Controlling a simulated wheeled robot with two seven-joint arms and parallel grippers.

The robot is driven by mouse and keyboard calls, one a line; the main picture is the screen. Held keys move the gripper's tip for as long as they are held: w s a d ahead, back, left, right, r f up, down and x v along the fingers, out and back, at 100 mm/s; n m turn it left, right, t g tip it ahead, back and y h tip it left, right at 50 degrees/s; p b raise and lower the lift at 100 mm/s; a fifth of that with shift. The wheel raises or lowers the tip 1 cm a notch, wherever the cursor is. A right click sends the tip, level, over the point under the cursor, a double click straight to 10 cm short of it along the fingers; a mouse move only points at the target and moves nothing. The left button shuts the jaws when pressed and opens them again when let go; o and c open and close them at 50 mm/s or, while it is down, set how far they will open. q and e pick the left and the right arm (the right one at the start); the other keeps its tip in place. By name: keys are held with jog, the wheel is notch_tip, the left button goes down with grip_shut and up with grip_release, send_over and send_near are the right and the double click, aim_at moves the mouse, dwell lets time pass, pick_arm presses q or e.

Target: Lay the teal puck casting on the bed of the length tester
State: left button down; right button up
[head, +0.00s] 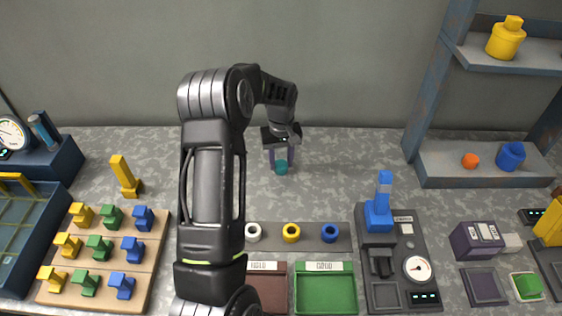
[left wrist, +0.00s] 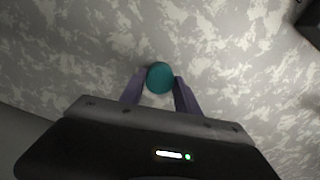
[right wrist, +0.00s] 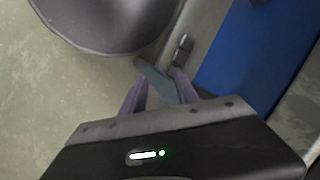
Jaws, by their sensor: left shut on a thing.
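The teal puck casting (head: 281,168) is between the fingertips of my left gripper (head: 281,157), over the bare middle of the table in the head view. In the left wrist view, the round teal puck (left wrist: 160,77) sits at the fingertips of the shut left gripper (left wrist: 158,84). Two dial-gauge stations show: one (head: 385,262) at right with a blue handled part on it, one (head: 40,155) at the left edge with a cylinder. I cannot tell which is the length tester. My right gripper (right wrist: 158,88) shows only in its wrist view, fingers apart, nothing clearly held.
A wooden board (head: 150,245) holds rows of yellow, green and blue parts. A yellow part (head: 125,178) stands behind it. A strip (head: 270,239) with rings and a green tray (head: 325,290) lie in front. A shelf (head: 480,165) stands at right. The back middle is clear.

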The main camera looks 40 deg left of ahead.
aim_at(281, 164)
pick_arm(q)
jog(key=shift+f, duration=0.15)
jog(key=c, duration=0.9)
grip_release()
notch_tip(281, 164, up, 12)
jog(key=p, duration=0.6)
jog(key=shift+o, duration=0.4)
